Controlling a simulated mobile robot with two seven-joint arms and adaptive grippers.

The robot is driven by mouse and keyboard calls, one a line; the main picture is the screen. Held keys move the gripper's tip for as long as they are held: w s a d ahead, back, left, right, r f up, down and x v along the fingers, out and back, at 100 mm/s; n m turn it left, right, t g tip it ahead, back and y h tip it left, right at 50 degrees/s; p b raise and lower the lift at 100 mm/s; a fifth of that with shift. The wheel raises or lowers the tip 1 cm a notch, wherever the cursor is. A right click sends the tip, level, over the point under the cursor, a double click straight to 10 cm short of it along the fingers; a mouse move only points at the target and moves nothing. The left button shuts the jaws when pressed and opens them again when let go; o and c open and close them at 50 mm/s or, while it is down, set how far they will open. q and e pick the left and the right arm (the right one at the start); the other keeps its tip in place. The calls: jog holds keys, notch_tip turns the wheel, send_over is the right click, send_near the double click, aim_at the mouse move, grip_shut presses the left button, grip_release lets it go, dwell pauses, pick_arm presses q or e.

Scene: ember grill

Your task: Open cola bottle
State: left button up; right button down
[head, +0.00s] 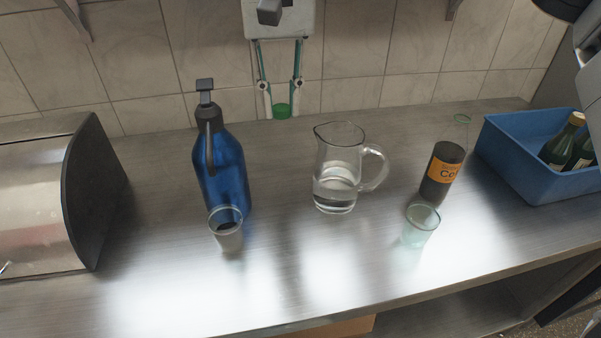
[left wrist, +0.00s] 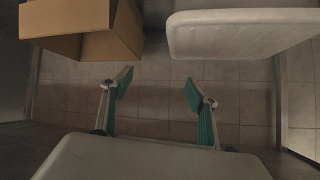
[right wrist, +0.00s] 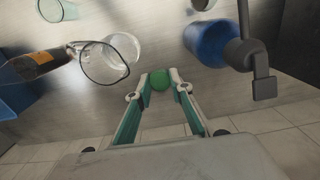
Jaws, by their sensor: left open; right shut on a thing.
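The cola bottle (head: 441,172) stands upright at the right of the counter, dark inside with an orange label and a clear neck. No cap shows on its mouth. It also shows at the left of the right wrist view (right wrist: 40,62). My right gripper (head: 281,104) is at the back middle by the tiled wall, well left of the bottle. It is shut on a green cap (head: 282,111), which also shows between its fingertips in the right wrist view (right wrist: 160,80). My left gripper (left wrist: 152,85) is open and empty, outside the head view.
A glass pitcher (head: 335,167) with clear liquid stands mid-counter, a blue dispenser bottle (head: 222,172) left of it. Glasses stand in front (head: 228,240) (head: 420,232). A blue crate (head: 530,175) with bottles is right. A cardboard box (left wrist: 75,45) shows near my left gripper.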

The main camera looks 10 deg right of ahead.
notch_tip(320, 180, down, 6)
jog(key=b, duration=0.2)
send_over(286, 197)
notch_tip(286, 197, down, 8)
jog(key=shift+f, duration=0.7)
notch_tip(286, 197, down, 4)
jog(key=shift+w+f+b, duration=0.1)
jog(key=shift+f+b, duration=0.05)
jog(key=shift+b, duration=0.3)
pick_arm(q)
jog(key=f, duration=0.1)
jog(key=s+f, duration=0.1)
jog(key=f, duration=0.1)
jog(key=shift+s+a, duration=0.15)
jog(key=shift+a, duration=0.15)
jog(key=shift+r, duration=0.1)
pick_arm(e)
jog(key=c, duration=1.8)
grip_release()
